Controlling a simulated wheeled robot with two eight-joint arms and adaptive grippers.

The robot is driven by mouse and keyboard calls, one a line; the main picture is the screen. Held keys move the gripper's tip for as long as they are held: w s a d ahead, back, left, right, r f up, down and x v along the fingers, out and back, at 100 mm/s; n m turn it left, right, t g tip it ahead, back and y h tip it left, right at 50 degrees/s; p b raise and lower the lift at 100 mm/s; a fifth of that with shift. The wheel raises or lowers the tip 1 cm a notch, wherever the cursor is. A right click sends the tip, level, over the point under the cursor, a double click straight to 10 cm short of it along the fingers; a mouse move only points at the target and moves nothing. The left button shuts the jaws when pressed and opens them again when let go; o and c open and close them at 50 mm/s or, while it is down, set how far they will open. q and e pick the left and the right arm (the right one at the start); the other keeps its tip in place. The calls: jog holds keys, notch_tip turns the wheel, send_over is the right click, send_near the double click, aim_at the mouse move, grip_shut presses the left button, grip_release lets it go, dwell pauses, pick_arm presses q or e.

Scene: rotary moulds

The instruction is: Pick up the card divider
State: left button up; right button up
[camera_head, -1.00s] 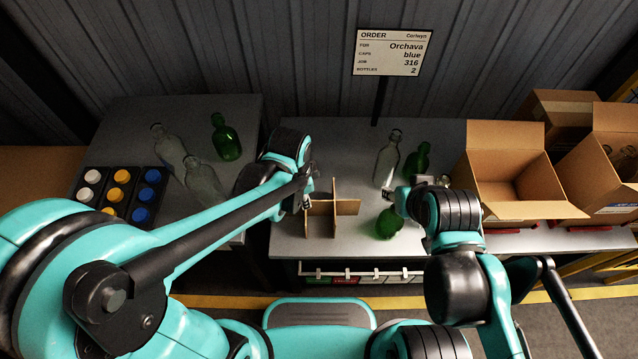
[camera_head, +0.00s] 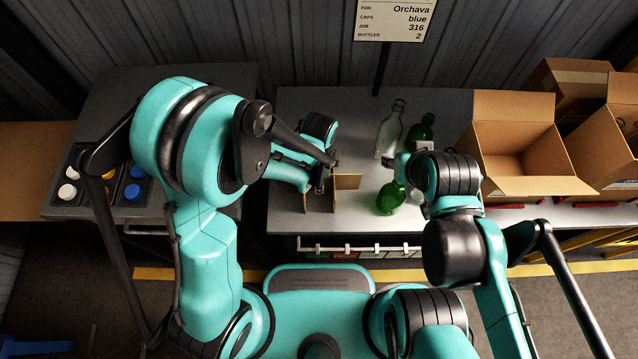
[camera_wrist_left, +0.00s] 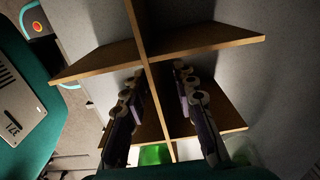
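The brown card divider (camera_head: 347,181), made of crossed panels, stands upright on the grey table, partly hidden by my left arm. My left gripper (camera_head: 328,168) is at it. In the left wrist view the divider (camera_wrist_left: 205,43) fills the middle. There the two fingers of my left gripper (camera_wrist_left: 155,72) are spread apart on either side of one panel, with gaps showing, so it is open around that panel. My right gripper (camera_head: 403,164) hangs beside the green bottles; its fingers are too small and covered to judge.
A green bottle (camera_head: 390,199) and a clear bottle (camera_head: 388,135) are right of the divider, with another green bottle (camera_head: 421,132) behind. An open carton (camera_head: 520,185) stands further right. A cap tray (camera_head: 104,200) is on the left table. An order sign (camera_head: 393,22) stands behind.

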pick_arm(q)
grip_shut()
notch_tip(320, 180, up, 10)
jog(key=p, duration=0.4)
dwell(0.3)
notch_tip(320, 180, up, 14)
jog(key=p, duration=1.1)
jog(key=shift+r+p, duration=0.25)
jog(key=shift+p, duration=0.1)
